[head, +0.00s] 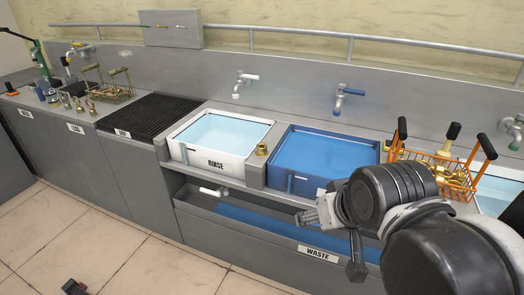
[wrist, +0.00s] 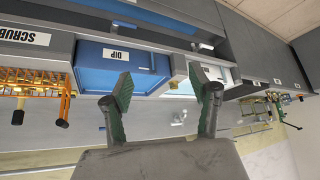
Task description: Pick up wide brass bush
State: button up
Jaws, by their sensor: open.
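A short, wide brass bush (head: 261,149) stands on the grey ledge between the white rinse tank and the blue tank in the head view.
The rinse tank (head: 218,170) and blue dip tank (head: 322,131) hold liquid. A waste trough (head: 240,207) runs below. An orange wire basket (head: 467,158) with brass parts stands at right. Taps (head: 348,91) rise behind. A black grate (head: 150,113) and another basket (head: 118,94) are at left.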

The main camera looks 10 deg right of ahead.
jog(key=w+r+n+g+p, duration=0.2)
jog(key=w+r+n, duration=0.2)
jog(key=w+r, duration=0.65)
jog(key=n+g+p, duration=0.4)
jog(key=n+g, duration=0.1)
jog(key=n, duration=1)
send_over(261, 151)
jog(key=w, duration=0.2)
notch_tip(261, 151, down, 14)
jog(key=f, duration=1.3)
jog(key=shift+d+b, duration=0.3)
jog(key=c, duration=1.3)
